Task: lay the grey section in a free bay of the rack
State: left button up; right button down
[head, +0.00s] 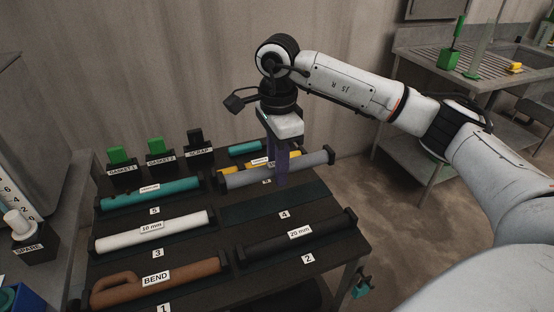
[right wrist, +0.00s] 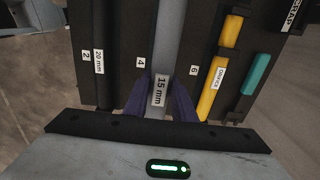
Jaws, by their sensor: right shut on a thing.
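The grey section (head: 310,161), a straight pipe labelled "15 mm", is in my right gripper (head: 277,180). In the right wrist view the purple fingers of my right gripper (right wrist: 160,100) are shut on either side of the grey section (right wrist: 169,35) at its label. It hangs roughly level above the dark rack (head: 225,240), between bays 4 and 6; the gap beneath is hard to judge. Bay 4 (head: 262,203) looks empty. Bays 1, 2, 3 and 5 hold the brown bend (head: 190,277), black 20 mm section (head: 270,246), white 10 mm section (head: 140,237) and teal section (head: 130,200).
A yellow piece (right wrist: 230,35) lies by the number 6, partly hidden in the head view, with a short teal piece (right wrist: 255,75) beyond. A spare holder (head: 35,248) is at left.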

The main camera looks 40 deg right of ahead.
aim_at(277, 202)
notch_tip(277, 202, down, 4)
jog(key=shift+r+b, duration=0.25)
jog(key=shift+b, duration=0.65)
jog(key=shift+w+f+b, duration=0.1)
jog(key=shift+f+b, duration=0.25)
jog(key=shift+f, duration=0.25)
jog(key=shift+a+r, duration=0.1)
jog(key=shift+r, duration=0.15)
jog(key=shift+f, duration=0.1)
jog(key=shift+f+b, duration=1.05)
jog(key=shift+f, duration=0.65)
